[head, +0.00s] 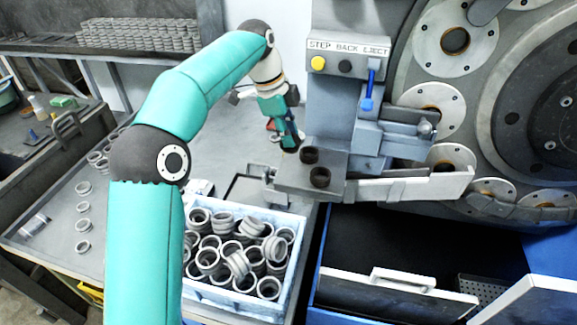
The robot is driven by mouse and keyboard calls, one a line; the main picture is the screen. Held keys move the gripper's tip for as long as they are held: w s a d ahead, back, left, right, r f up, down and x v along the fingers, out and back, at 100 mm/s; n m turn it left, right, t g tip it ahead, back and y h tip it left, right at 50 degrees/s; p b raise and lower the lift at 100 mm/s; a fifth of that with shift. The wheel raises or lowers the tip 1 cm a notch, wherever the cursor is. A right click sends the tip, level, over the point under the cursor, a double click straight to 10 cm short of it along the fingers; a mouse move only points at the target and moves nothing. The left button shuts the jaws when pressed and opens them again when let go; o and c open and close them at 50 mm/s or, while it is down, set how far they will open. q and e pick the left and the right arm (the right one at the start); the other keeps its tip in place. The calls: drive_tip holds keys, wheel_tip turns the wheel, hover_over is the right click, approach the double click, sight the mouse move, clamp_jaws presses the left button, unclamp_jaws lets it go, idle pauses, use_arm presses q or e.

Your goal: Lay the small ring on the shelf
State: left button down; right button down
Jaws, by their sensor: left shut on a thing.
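My left arm comes in from the left, and its gripper (287,138) points down just left of the machine's button column. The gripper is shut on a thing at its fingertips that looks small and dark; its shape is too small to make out. Just below and right of it, a small grey ledge (291,178) on the machine carries two dark ring shapes, a rear one (309,155) and a front one (320,177). A long shelf (50,44) at the back left bears rows of stacked grey rings (140,34). My right gripper is out of view.
A blue crate (230,299) full of loose grey rings stands on the table below the gripper. Several single rings (83,225) lie on the table at left. The button panel (346,48) and the large round grinder (535,85) bound the right side.

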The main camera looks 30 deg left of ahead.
sight(285, 150)
use_arm(q)
drive_tip(key=shift+f, duration=3.65)
drive_tip(key=c, duration=1)
unclamp_jaws()
drive_tip(key=shift+f+b, duration=0.1)
drive_tip(key=shift+b, duration=0.2)
drive_tip(key=p+v, duration=0.1)
drive_tip(key=v, duration=1.1)
